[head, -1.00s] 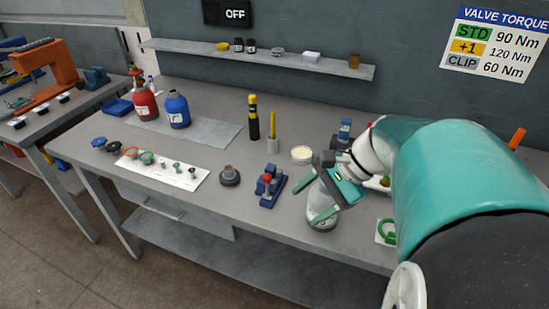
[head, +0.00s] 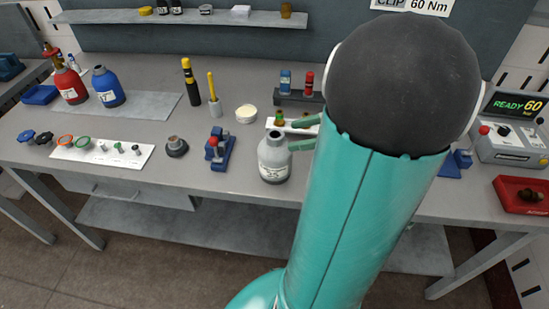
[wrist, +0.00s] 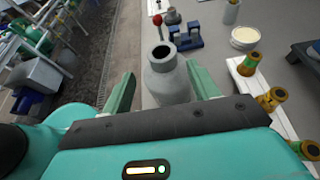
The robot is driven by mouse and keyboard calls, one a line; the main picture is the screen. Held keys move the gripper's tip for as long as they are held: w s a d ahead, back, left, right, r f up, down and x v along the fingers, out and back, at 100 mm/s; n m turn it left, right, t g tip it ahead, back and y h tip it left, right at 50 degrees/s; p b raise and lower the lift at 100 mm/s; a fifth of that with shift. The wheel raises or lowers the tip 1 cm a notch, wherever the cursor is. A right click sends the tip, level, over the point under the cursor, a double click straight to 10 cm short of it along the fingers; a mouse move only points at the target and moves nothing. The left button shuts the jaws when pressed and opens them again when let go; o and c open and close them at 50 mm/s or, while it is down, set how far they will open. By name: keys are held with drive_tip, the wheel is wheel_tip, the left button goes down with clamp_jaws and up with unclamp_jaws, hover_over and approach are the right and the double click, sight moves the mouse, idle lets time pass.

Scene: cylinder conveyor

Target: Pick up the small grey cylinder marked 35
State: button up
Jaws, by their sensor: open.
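The small grey cylinder (head: 274,158) stands upright near the front edge of the bench, with a narrower dark-mouthed neck and a pale label too small to read. My gripper (head: 299,134) is open, its green fingers reaching in from the right at the cylinder's neck and shoulder. Most of the gripper is hidden behind my arm in the head view.
A blue fixture with a red knob (head: 217,151) stands left of the cylinder, with a dark round fitting (head: 176,146) beyond it. A white strip with brass fittings (wrist: 245,77) lies close on the right. A cream round dish (head: 246,114) is behind. Red and blue bottles stand far left.

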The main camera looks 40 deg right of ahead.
sight(268, 141)
drive_tip(key=x, duration=0.8)
drive_tip(key=shift+w, duration=0.4)
clamp_jaws()
drive_tip(key=shift+f, duration=0.1)
drive_tip(key=shift+s+f, duration=0.15)
idle(0.7)
